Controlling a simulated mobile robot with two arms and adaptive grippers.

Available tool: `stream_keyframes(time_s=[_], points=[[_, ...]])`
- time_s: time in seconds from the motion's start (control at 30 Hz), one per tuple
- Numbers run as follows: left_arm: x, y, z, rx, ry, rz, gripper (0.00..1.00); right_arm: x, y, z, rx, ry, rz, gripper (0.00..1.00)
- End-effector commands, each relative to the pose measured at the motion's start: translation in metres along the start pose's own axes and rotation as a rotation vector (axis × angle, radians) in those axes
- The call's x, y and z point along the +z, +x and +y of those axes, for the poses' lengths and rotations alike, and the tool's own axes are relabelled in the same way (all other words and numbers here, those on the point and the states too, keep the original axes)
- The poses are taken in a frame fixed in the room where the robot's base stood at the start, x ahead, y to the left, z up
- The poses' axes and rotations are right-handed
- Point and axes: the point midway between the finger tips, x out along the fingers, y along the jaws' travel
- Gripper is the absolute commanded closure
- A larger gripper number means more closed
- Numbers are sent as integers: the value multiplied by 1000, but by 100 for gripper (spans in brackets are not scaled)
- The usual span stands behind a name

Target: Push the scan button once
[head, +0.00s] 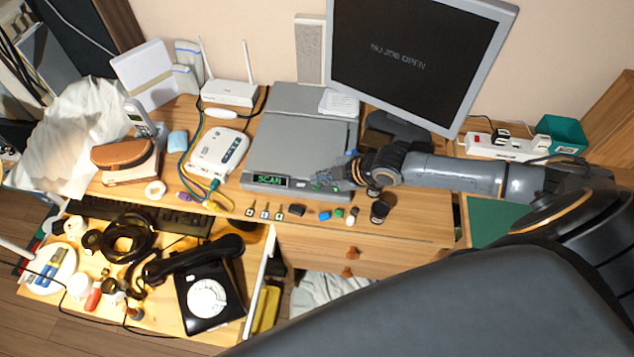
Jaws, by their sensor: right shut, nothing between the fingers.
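The grey flatbed scanner (302,142) stands on the wooden desk below the monitor. Its front strip has a small display (270,181) with green letters reading SCAN. Small light marks or buttons (301,184) sit just right of that display; I cannot tell which is the scan button. My right gripper (326,182) is shut and empty at the right part of the scanner's front edge, hiding that part of the panel. I cannot tell whether its tips touch the scanner. The monitor (415,55) reads NO JOB OPEN. My left gripper is not in view.
A white router box (218,152) with cables stands left of the scanner. Keys and several small items lie along the desk's front edge. A black dial phone (208,297) sits on the lower surface at left. A power strip (500,146) lies at right.

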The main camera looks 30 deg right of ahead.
Motion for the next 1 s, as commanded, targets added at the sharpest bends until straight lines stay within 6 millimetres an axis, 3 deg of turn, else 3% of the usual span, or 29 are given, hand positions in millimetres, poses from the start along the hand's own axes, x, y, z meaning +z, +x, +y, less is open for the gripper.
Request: stream_keyframes(time_s=[0.33,0.8,1.0], points=[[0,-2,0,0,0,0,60,-2,-2,1,0,0,1,100],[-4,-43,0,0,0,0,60,-25,-33,24,0,0,1,100],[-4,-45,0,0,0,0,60,-26,-35,25,-1,1,1,100]])
